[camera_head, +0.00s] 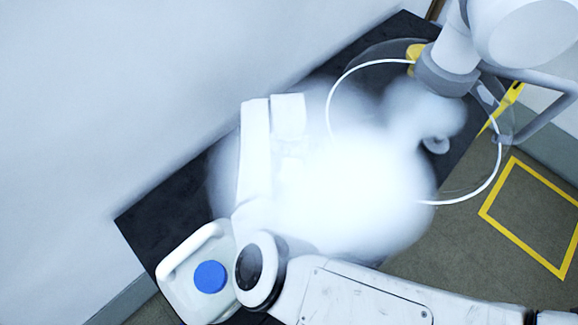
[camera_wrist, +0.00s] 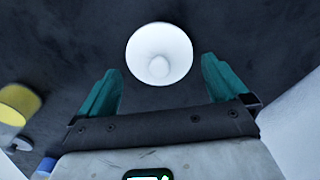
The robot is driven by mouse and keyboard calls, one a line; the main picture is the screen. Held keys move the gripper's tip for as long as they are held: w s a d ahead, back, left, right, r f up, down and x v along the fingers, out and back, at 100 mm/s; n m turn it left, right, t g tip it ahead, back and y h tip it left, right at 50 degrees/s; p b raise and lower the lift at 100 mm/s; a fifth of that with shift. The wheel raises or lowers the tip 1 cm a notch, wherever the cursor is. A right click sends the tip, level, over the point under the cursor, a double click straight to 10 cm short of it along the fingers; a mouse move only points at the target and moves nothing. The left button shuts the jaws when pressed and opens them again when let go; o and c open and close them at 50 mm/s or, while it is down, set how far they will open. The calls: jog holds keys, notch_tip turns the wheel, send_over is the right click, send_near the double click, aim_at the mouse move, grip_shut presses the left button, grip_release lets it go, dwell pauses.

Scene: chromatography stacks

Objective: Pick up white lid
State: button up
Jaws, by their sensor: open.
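The white lid (camera_wrist: 172,72) is a round, pale disc with a small raised knob in its middle. In the wrist view it lies on a dark surface, near top centre. My gripper (camera_wrist: 160,65) is open, with one teal finger on each side of the lid in the picture. No contact shows, and I cannot tell the height left between fingers and lid. In the head view a bright white haze covers the middle of the dark table, and I cannot make out the lid or the fingertips there with certainty.
A white jug with a blue cap (camera_head: 210,277) stands at the table's lower left corner. A yellow-topped container (camera_wrist: 18,104) is at the wrist view's left edge. A wall borders the dark table (camera_head: 165,215) on the left. Yellow floor tape (camera_head: 540,250) shows at right.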

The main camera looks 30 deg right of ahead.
jog(key=shift+f, duration=1.45)
jog(key=c, duration=0.7)
